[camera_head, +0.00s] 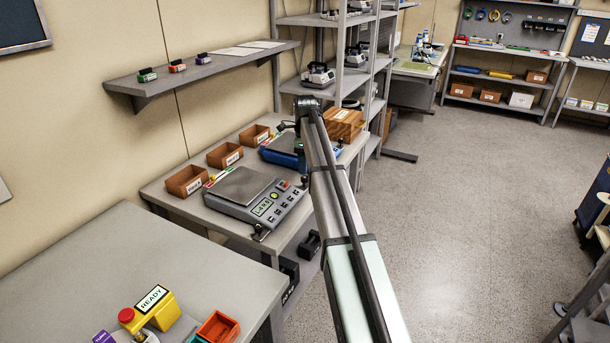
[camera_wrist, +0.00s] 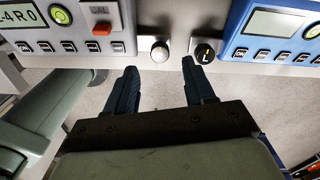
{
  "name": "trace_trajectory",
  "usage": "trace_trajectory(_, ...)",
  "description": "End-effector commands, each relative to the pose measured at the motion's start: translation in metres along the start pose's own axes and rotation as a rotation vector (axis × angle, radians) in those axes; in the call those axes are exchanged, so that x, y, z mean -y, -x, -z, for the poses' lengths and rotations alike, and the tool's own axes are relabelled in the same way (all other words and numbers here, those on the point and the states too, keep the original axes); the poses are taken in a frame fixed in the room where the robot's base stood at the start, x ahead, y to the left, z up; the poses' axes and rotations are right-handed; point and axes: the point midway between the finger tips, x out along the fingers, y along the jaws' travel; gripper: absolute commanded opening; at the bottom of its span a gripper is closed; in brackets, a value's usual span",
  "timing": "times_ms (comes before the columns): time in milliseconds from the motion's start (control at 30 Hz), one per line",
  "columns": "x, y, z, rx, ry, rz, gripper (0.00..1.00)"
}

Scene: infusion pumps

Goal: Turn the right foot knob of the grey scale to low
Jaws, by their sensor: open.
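The grey scale (camera_head: 243,185) stands on the bench in the head view, with a flat plate, a display and front buttons. Its front right part shows in the wrist view (camera_wrist: 75,48), where the display ends in "-4 R0". My gripper (camera_wrist: 158,66) is open and empty. Its two dark blue fingers point toward this knob, one tip on either side, with the knob slightly beyond the tips. I cannot tell whether they touch it.
The blue scale (camera_head: 282,148) stands close on the right; its left foot knob (camera_wrist: 204,54), black and marked "L", is near my right fingertip. Several brown bins (camera_head: 185,181) line the wall side. A grey shelf (camera_head: 205,72) hangs above the bench.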

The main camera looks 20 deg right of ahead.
Motion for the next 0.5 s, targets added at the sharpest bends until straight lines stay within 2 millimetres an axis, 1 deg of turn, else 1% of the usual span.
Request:
trace_trajectory(33, -0.001, -0.01, 0.0, -0.001, 0.0, -0.002, 0.54)
trace_trajectory(200, 0.0, -0.032, 0.0, 0.0, 0.0, -0.001, 0.54)
trace_trajectory(333, 0.0, -0.042, 0.0, 0.0, 0.0, -0.001, 0.54)
trace_trajectory(500, 0.0, -0.047, 0.0, 0.0, 0.0, 0.0, 0.54)
